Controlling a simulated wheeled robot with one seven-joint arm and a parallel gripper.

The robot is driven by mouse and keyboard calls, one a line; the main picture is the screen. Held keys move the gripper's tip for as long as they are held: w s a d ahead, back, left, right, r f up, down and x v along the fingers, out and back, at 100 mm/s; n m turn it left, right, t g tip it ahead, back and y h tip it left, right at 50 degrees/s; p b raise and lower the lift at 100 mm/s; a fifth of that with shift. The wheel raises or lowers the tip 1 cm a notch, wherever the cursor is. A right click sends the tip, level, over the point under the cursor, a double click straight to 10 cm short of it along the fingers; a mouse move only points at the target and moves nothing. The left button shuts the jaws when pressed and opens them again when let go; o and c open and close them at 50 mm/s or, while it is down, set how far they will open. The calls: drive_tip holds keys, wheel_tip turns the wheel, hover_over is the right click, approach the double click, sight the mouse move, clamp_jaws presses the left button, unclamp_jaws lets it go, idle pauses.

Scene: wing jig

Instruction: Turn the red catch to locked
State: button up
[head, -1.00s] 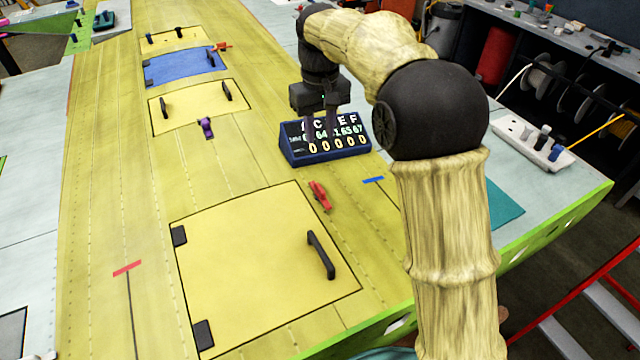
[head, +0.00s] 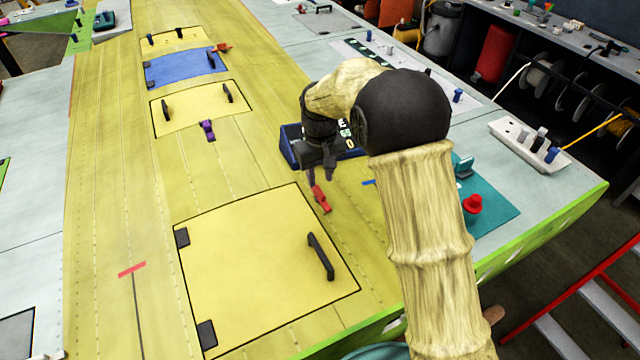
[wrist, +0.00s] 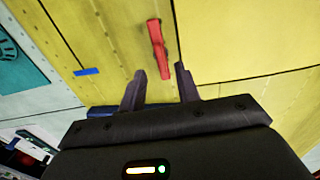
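The red catch (head: 321,199) sits on the yellow wing skin, just beyond the far right corner of the large square hatch (head: 260,265). My gripper (head: 320,179) is just above and behind the catch in the head view. In the wrist view the catch (wrist: 157,48) lies ahead of the two fingertips, a little to the left of the right finger. The fingers of my gripper (wrist: 160,72) are apart with nothing between them. I cannot tell whether a fingertip touches the catch.
A dark blue display box (head: 291,148) stands behind my gripper, partly hidden by it. The large hatch has a black handle (head: 320,256). A purple catch (head: 207,130) is by the smaller yellow hatch. A red knob (head: 473,203) stands on a teal mat at right.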

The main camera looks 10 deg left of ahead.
sight(320, 190)
wheel_tip(320, 190, down, 5)
drive_tip(key=shift+r+p, duration=0.1)
drive_tip(key=shift+p, duration=0.45)
drive_tip(key=shift+c, duration=0.4)
clamp_jaws()
